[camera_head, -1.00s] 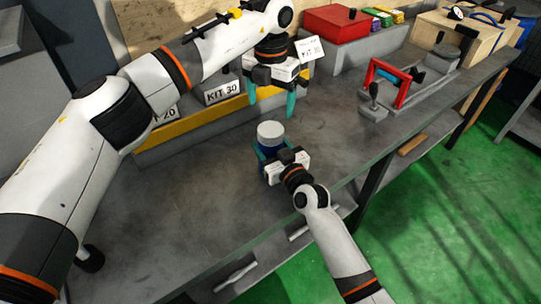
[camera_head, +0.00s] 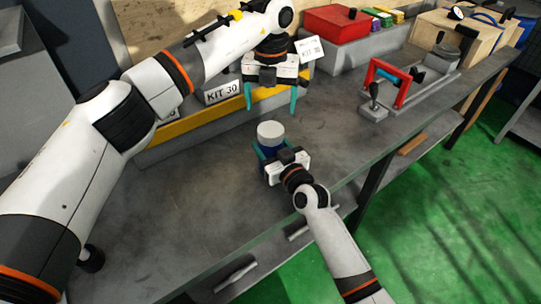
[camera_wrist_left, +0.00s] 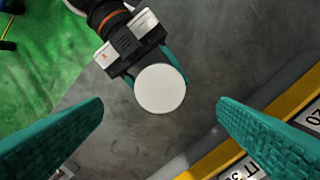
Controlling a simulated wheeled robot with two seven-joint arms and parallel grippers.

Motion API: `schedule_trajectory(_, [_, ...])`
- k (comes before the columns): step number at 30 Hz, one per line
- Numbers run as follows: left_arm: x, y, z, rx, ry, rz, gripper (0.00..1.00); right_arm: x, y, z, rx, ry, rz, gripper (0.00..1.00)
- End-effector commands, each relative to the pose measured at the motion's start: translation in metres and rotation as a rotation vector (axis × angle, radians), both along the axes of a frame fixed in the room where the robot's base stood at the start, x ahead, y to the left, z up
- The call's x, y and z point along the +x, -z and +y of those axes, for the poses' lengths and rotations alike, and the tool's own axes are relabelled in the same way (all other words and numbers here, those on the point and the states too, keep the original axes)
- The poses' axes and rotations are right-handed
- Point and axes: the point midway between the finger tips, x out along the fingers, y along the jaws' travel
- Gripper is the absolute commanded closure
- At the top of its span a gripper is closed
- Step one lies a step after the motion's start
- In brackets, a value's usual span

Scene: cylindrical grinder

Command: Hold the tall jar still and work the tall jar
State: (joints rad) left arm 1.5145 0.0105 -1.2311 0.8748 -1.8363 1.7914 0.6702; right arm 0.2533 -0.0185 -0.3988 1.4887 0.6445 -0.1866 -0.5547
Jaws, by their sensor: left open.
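The tall jar has a white lid and a blue body (camera_head: 270,142) and stands upright on the grey table in the head view. In the left wrist view its round white lid (camera_wrist_left: 160,88) is seen from above. My right gripper (camera_head: 271,150) comes from the front with teal fingers on both sides of the jar and looks shut on it. The lid hides part of those fingers in the wrist view. My left gripper (camera_head: 270,99) is open and empty, pointing down above and behind the jar; its spread fingers (camera_wrist_left: 160,110) frame the lid's near side in the wrist view.
A yellow-edged rack with KIT labels (camera_head: 222,93) runs behind the jar, close to my left gripper. A red box (camera_head: 342,22) stands at the back. A fixture with a red handle (camera_head: 392,85) is to the right. The table left of the jar is clear.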

Motion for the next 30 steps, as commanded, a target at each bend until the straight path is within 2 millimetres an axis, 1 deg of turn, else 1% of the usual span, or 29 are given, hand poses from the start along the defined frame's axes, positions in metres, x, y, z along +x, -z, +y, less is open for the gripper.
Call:
schedule_trajectory(5, [0.000,0.017,0.000,0.001,0.001,0.003,0.18,0.000,0.001,0.000,-0.001,0.000,0.002,1.00])
schedule_trajectory(12, [-0.001,0.055,0.000,0.000,0.002,0.003,0.18,0.000,0.001,0.000,-0.001,0.000,0.002,1.00])
schedule_trajectory(16, [0.000,0.070,0.000,0.001,0.002,0.002,0.18,0.000,0.001,0.000,-0.001,0.000,0.002,1.00])
schedule_trajectory(21, [0.000,0.079,0.000,0.000,0.002,0.001,0.18,0.000,0.001,0.000,-0.001,0.000,0.002,1.00])
schedule_trajectory(29, [0.000,0.080,0.000,0.000,0.002,0.000,0.18,0.000,0.001,0.000,-0.001,0.000,0.002,1.00])
schedule_trajectory(30, [0.000,0.080,0.000,0.000,0.002,0.000,0.21,0.000,0.001,0.000,-0.001,0.000,0.002,1.00])
